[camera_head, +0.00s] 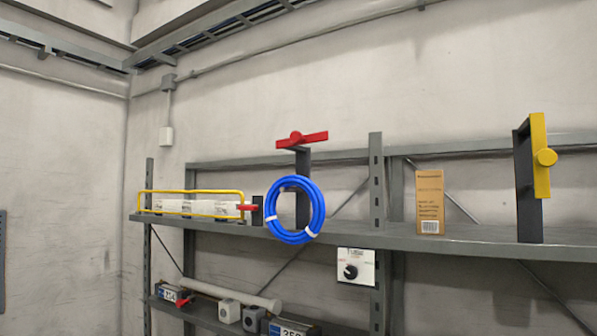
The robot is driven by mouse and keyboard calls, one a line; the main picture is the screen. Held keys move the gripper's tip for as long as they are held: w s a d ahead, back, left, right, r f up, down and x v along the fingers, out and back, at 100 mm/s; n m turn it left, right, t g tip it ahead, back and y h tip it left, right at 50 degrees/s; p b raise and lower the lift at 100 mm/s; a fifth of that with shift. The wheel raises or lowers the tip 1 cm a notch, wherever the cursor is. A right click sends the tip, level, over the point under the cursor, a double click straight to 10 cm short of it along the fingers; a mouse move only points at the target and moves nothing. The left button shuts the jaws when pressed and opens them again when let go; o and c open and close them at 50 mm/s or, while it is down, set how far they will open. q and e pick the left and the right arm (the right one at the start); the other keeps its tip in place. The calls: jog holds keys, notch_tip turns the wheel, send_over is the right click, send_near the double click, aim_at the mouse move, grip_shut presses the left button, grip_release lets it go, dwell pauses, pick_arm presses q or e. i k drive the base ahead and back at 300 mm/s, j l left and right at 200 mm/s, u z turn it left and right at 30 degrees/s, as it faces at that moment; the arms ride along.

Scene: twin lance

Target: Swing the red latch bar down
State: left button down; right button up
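A red latch bar (314,136) with a round hub sits at the top of a dark grey post (303,161) on the upper shelf. The bar lies nearly level, its long end pointing right. A blue hose coil (271,220) with white ties hangs in front of the post and hides part of it. At the right, a yellow bar (540,170) with a round knob stands upright on another dark post (526,190). Neither of my grippers is in view.
The upper shelf (470,238) also holds a brown box (430,200) and white blocks behind a yellow rail (190,191) with a small red handle (247,208). A white dial panel (356,267) hangs below. A grey upright (376,190) stands right of the coil.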

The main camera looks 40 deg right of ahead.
aim_at(297, 138)
jog(key=l+z, duration=0.1)
jog(key=z, duration=1.1)
